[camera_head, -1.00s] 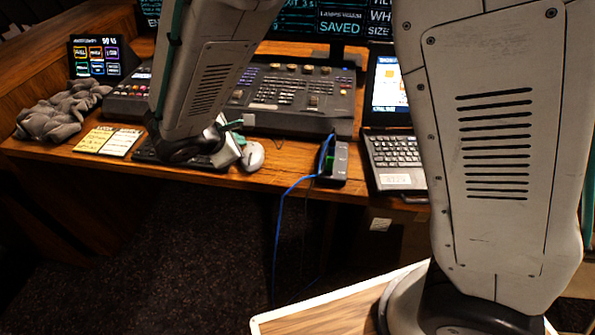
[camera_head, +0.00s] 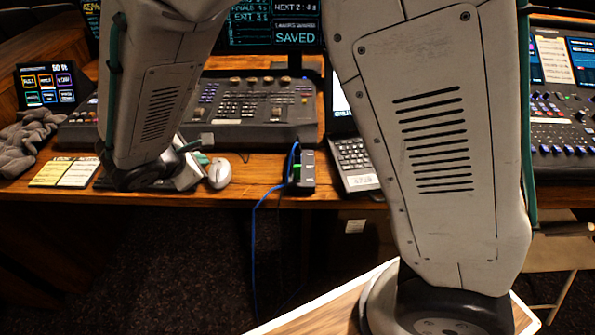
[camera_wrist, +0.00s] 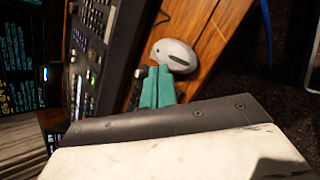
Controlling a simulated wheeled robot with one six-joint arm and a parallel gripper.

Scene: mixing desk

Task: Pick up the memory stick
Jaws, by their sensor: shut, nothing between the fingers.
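I cannot make out a separate memory stick for sure. A small black box (camera_head: 307,178) with a green part (camera_head: 297,172) on its side and a blue cable stands at the desk's front edge, in the middle of the head view. Whether the green part is a stick or a light is unclear. My gripper (camera_head: 203,159) is low over the desk, left of the box and beside a white mouse (camera_head: 219,173). In the wrist view its teal fingers (camera_wrist: 158,88) are together and empty, close to the mouse (camera_wrist: 173,55).
A control console (camera_head: 262,110) stands behind my gripper, and a laptop (camera_head: 356,165) stands right of the box. Yellow and white notes (camera_head: 64,172) and a grey cloth (camera_head: 28,145) lie at the left. The blue cable (camera_head: 254,235) hangs off the desk's front.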

